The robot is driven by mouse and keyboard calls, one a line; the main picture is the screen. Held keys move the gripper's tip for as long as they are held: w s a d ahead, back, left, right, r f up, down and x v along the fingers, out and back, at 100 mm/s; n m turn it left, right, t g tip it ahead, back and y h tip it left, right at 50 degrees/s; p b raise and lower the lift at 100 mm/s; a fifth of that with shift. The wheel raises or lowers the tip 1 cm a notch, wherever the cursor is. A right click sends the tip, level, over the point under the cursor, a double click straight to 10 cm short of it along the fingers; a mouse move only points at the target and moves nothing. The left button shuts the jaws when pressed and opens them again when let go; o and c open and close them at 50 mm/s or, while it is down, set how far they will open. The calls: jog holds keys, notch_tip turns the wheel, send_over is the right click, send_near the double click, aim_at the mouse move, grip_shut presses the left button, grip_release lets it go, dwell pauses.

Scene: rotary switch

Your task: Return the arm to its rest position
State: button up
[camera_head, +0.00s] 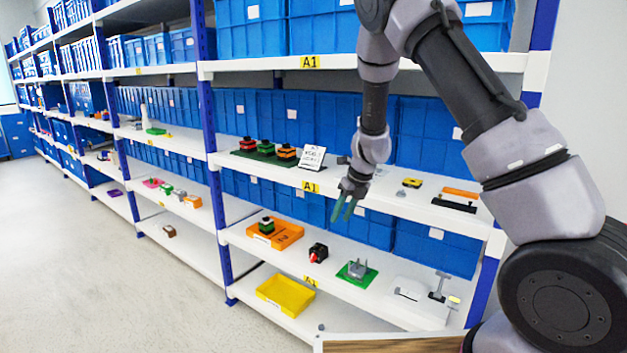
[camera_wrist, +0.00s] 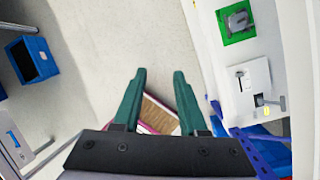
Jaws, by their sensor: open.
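My gripper (camera_head: 345,208) hangs in front of the shelf rack, at about the height of the middle shelf, pointing down. Its two green fingers are apart with nothing between them. In the wrist view my gripper (camera_wrist: 160,90) also shows open and empty, with the pale floor beyond it. A red and black rotary switch (camera_head: 318,253) sits on the lower shelf, below and left of the fingers and apart from them. A grey device on a green plate (camera_head: 357,270) stands to its right; it also shows in the wrist view (camera_wrist: 237,21).
The middle shelf (camera_head: 420,210) holds several coloured switches (camera_head: 265,149), a white sign (camera_head: 312,157) and a yellow part (camera_head: 412,183). The lower shelf holds an orange tray (camera_head: 275,234) and a white plate with a grey lever (camera_head: 438,287). A yellow bin (camera_head: 286,295) sits lower. Left floor is clear.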

jog(key=s+d+r+n+t+y, duration=0.1)
jog(key=s+d+r+n, duration=0.2)
jog(key=r, duration=0.5)
jog(key=s+d+r+n, duration=0.2)
jog(key=s+r+n, duration=0.1)
jog(key=r+n, duration=0.3)
jog(key=s+d+r+n+t+y, duration=0.1)
jog(key=s+d+r+n, duration=0.2)
jog(key=r, duration=0.6)
jog(key=s+d+r+n+t+h, duration=0.1)
jog(key=s+d+r+n, duration=0.3)
jog(key=s+n, duration=0.3)
jog(key=s+d+r+n+t+h, duration=0.2)
jog(key=s+d+r+n, duration=0.2)
jog(key=s+n, duration=0.3)
jog(key=s+r, duration=0.1)
jog(key=s, duration=0.4)
jog(key=shift+d+r, duration=0.15)
jog(key=shift+r, duration=0.15)
